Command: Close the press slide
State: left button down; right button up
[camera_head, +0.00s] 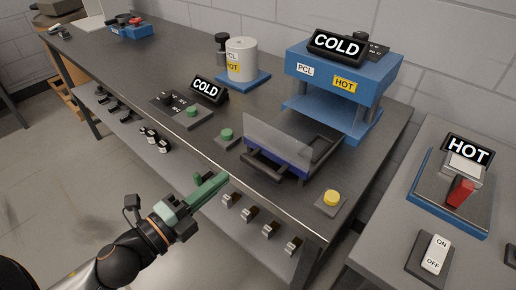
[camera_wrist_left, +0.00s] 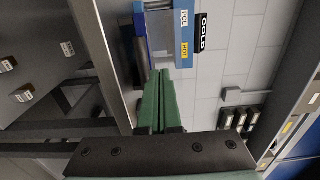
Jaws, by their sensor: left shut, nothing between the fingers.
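The blue press (camera_head: 345,76) stands at the back right of the dark bench, with PCL and HOT labels and a COLD sign (camera_head: 338,46) on top. Its dark slide (camera_head: 292,165), with a black handle and a clear upright panel (camera_head: 277,138), sticks out in front of it toward the bench's front edge. My left gripper (camera_head: 224,177), with green fingers, is shut and empty near the front edge, left of the slide and apart from it. In the left wrist view the fingers (camera_wrist_left: 159,73) point toward the press (camera_wrist_left: 183,34). My right gripper is not in view.
A green button (camera_head: 226,136) sits left of the slide and a yellow button (camera_head: 331,199) sits right of it. A white PCL/HOT drum (camera_head: 241,62) stands on a blue base behind. A separate table at right holds a HOT unit (camera_head: 460,170) and an ON/OFF switch (camera_head: 436,254).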

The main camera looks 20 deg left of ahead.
pick_arm(q)
jog(key=p, duration=0.2)
send_near(267, 143)
jog(key=x, duration=0.5)
jog(key=shift+x, duration=0.95)
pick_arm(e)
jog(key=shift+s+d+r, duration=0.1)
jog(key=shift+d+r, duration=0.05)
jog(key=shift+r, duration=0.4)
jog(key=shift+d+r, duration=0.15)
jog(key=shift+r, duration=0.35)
pick_arm(q)
jog(key=shift+f, duration=0.1)
jog(key=shift+w, duration=0.1)
